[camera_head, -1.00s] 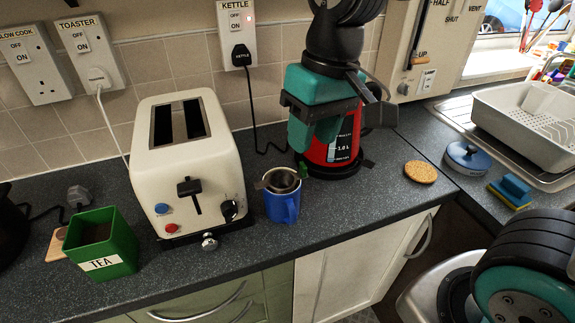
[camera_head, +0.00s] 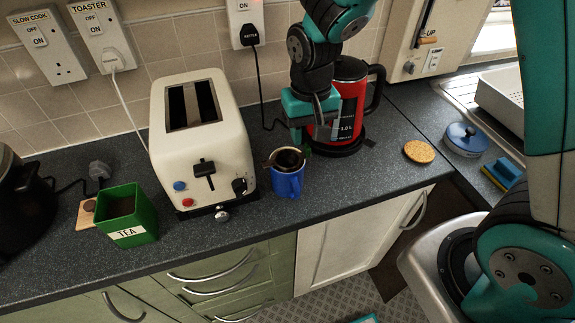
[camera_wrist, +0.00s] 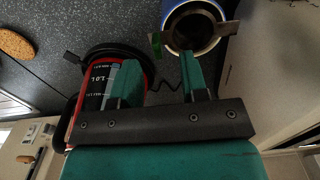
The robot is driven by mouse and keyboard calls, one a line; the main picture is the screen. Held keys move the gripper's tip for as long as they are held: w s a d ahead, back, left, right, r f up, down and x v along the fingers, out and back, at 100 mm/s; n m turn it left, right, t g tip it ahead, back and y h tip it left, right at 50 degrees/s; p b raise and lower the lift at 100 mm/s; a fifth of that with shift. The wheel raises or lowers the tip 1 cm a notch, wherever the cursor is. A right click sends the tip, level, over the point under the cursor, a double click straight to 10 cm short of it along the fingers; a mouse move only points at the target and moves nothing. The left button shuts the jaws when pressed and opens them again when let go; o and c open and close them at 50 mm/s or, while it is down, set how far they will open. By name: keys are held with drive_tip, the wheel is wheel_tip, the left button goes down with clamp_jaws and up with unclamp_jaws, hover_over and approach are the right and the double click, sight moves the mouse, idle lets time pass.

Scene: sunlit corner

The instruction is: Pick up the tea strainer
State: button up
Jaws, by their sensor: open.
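The tea strainer (camera_head: 288,160) rests in the mouth of the blue mug (camera_head: 287,184), in front of the kettle and right of the toaster. In the wrist view the strainer (camera_wrist: 194,30) shows as a dark round bowl in the mug's rim, with metal tabs reaching past it. A small green piece shows beside it; I cannot tell whether it belongs to the strainer. My gripper (camera_head: 311,127) is open and empty, above and behind the mug, in front of the kettle. In the wrist view my gripper's (camera_wrist: 161,72) teal fingers are apart, short of the strainer.
The red kettle (camera_head: 349,105) stands close behind my gripper. The cream toaster (camera_head: 200,150) is left of the mug, and a green tea tin (camera_head: 127,215) is further left. A cork coaster (camera_head: 419,151) lies to the right. The counter between mug and coaster is clear.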

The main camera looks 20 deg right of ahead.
sight(308, 146)
drive_tip(key=shift+w+d+f+p, duration=0.15)
drive_tip(key=shift+f+p, duration=0.3)
drive_tip(key=shift+f, duration=0.85)
drive_tip(key=shift+w+d+f+p, duration=0.1)
drive_tip(key=shift+f+p, duration=0.3)
drive_tip(key=shift+f, duration=0.85)
clamp_jaws()
